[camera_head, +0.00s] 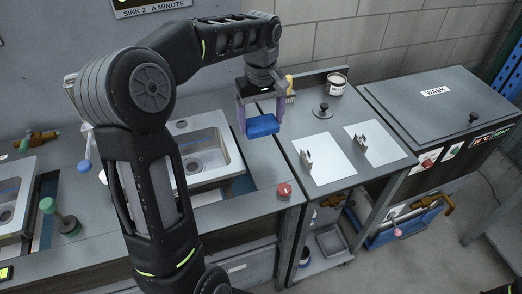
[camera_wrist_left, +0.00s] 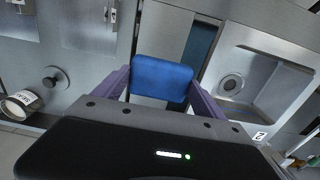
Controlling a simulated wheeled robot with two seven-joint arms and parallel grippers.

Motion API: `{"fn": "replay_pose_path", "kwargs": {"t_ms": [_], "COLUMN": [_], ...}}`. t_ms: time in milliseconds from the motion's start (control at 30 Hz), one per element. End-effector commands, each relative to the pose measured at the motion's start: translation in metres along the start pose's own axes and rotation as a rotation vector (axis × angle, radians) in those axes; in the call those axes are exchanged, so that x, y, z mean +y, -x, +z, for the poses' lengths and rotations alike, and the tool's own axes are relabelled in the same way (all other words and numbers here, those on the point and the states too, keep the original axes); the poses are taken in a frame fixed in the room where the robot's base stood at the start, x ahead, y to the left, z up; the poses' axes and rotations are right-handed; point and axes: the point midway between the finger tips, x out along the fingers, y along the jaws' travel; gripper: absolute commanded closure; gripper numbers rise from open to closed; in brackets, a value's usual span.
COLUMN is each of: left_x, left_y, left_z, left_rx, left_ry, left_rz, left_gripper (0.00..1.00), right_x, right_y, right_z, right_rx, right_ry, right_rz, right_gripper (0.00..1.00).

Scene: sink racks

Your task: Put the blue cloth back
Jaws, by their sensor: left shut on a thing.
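The blue cloth (camera_head: 262,126) is a small folded block between the purple fingers of my left gripper (camera_head: 260,112). In the left wrist view the cloth (camera_wrist_left: 162,79) sits between the two fingertips of the left gripper (camera_wrist_left: 158,88), which is shut on it. It is held above the counter, between the sink basin (camera_head: 207,153) and the steel side table (camera_head: 330,140). My right gripper is not in view.
On the side table are two white plates with small brackets (camera_head: 307,160), a black knob (camera_head: 322,110), a labelled cup (camera_head: 337,84) and a yellow-topped item (camera_head: 289,86). A red knob (camera_head: 284,190) sits on the counter edge. A grey WASH unit (camera_head: 435,100) stands right.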

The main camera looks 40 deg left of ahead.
Motion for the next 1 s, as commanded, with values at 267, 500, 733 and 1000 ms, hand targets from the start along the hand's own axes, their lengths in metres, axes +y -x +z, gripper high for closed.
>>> {"fn": "replay_pose_path", "kwargs": {"t_ms": [267, 500, 733, 1000], "left_x": [-0.001, 0.000, 0.000, -0.001], "left_y": [-0.043, -0.060, -0.062, -0.094], "left_z": [0.001, 0.000, 0.000, 0.001], "left_rx": [-0.004, 0.000, -0.001, -0.003], "left_ry": [0.000, 0.000, 0.000, 0.000], "left_rz": [-0.002, 0.000, -0.001, -0.002], "left_gripper": [0.51, 0.51, 0.51, 0.51], "right_x": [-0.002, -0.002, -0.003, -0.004], "right_y": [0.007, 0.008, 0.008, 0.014], "right_z": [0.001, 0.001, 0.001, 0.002], "right_rx": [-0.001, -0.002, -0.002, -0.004], "right_ry": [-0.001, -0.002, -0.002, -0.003], "right_rz": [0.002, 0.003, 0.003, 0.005], "right_gripper": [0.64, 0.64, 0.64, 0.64]}}
